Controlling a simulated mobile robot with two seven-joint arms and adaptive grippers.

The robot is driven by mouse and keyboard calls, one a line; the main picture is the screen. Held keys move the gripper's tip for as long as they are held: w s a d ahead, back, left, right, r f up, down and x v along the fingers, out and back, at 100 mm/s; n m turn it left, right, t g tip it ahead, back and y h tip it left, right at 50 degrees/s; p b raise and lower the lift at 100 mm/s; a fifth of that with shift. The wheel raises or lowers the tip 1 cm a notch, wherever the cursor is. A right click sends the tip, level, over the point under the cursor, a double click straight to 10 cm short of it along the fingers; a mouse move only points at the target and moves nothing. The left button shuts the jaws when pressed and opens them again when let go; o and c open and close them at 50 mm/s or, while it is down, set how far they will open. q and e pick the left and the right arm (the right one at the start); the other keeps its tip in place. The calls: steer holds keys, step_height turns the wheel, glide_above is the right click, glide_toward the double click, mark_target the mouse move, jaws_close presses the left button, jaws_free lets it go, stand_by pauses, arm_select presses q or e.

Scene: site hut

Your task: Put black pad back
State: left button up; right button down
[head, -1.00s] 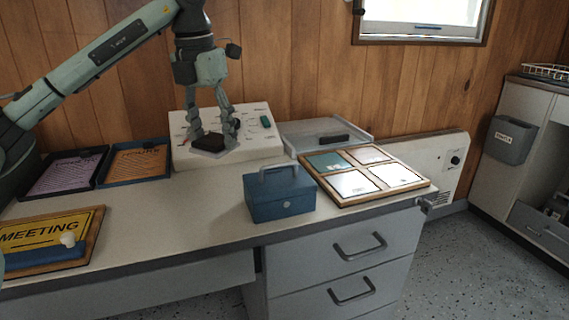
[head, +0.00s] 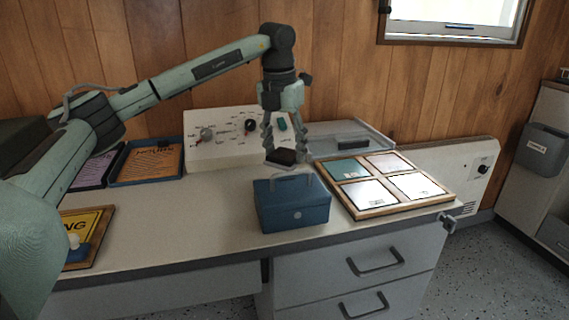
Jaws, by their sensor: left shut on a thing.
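My left gripper (head: 284,150) is shut on the black pad (head: 281,157), a small dark flat block at its fingertips. In the head view the pad shows just above the handle of the blue box (head: 292,208), in front of the white panel's right end. It seems to be held clear of the desk; the exact gap is hard to tell. A shallow grey tray (head: 377,141) with another dark block (head: 353,146) in it lies at the back, right of the gripper. My right gripper is not in view.
The white panel (head: 228,150) with dials stands against the wall. A wooden frame with four cards (head: 425,201) lies at the right. Two paper trays (head: 150,182) and a yellow sign (head: 87,226) are at the left. Bare desk (head: 185,215) lies between.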

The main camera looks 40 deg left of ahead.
mark_target(284, 155)
arm_select(q)
step_height(284, 155, down, 3)
steer(key=shift+f, duration=0.5)
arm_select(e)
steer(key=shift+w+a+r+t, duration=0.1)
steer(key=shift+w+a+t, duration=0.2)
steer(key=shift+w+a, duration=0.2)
arm_select(q)
steer(key=shift+f, duration=0.15)
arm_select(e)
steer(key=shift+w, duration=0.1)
arm_select(q)
steer(key=o, duration=1.1)
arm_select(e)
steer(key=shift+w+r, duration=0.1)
arm_select(q)
steer(key=r, duration=0.4)
steer(key=s+r, duration=0.1)
steer(key=r, duration=0.7)
steer(key=shift+s+r+p, duration=0.15)
steer(key=shift+s+p, duration=0.1)
steer(key=shift+p, duration=0.1)
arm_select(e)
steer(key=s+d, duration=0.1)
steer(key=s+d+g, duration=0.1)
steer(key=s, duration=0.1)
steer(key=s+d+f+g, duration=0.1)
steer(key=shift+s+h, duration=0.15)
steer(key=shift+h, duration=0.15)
